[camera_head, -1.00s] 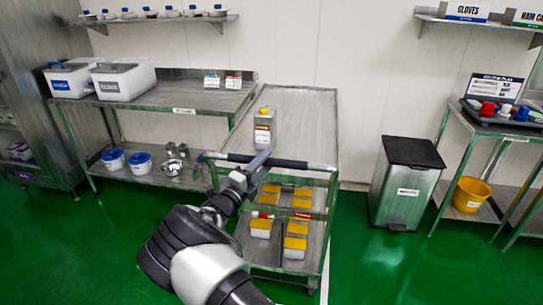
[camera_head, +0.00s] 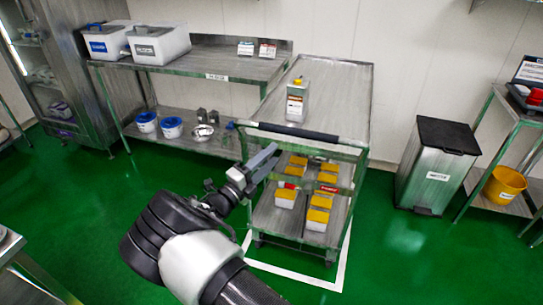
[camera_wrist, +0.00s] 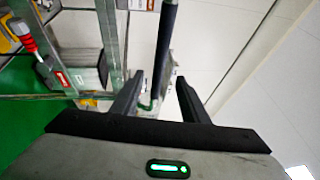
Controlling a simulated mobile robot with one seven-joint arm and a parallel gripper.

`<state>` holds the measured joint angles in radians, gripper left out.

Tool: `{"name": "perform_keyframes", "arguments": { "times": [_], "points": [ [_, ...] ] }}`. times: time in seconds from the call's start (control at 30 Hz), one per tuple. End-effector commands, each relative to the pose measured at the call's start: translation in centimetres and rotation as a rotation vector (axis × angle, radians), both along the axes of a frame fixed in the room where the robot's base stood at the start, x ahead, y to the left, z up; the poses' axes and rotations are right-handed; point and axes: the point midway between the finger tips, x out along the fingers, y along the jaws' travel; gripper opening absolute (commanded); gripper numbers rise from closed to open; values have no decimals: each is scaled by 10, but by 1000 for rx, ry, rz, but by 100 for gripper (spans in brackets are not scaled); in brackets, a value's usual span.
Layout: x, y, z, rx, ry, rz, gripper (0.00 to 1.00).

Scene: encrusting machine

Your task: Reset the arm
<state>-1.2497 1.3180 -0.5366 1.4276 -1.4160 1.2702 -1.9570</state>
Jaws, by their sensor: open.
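My gripper (camera_head: 264,160) is in front of the left side of a metal cart (camera_head: 335,90) in the head view. In the wrist view, my gripper (camera_wrist: 160,92) has its two dark fingers apart with nothing held between them. The cart's dark push handle (camera_head: 292,132) lies just beyond and above the fingers in the head view. In the wrist view the handle (camera_wrist: 166,40) runs upward past the gap between the fingers. I cannot tell whether the fingers touch the cart.
A steel table (camera_head: 215,68) with white bins is at left. A pedal bin (camera_head: 437,165) and yellow bucket (camera_head: 503,186) are at right. Green floor (camera_head: 395,265) is clear in front.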

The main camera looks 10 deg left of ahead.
Motion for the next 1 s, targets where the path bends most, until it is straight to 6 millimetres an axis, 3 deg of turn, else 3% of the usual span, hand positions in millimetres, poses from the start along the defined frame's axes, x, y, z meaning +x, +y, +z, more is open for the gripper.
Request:
{"name": "perform_keyframes", "arguments": {
  "times": [0.17, 0.27, 0.37, 0.47, 0.6, 0.7, 0.83, 1.0],
  "points": [
    [1, -2, 1, 6, -1, -4, 41],
    [4, -19, 9, 78, -4, -47, 41],
    [9, -64, 26, 261, -20, -155, 41],
    [4, -129, 47, 547, -74, -329, 41],
    [-25, -210, 69, 970, -218, -597, 41],
    [-55, -253, 84, 1252, -365, -787, 41],
    [-99, -292, 105, 1585, -603, -1026, 41],
    [-161, -319, 133, 1962, -982, -1321, 41]
  ]
}}
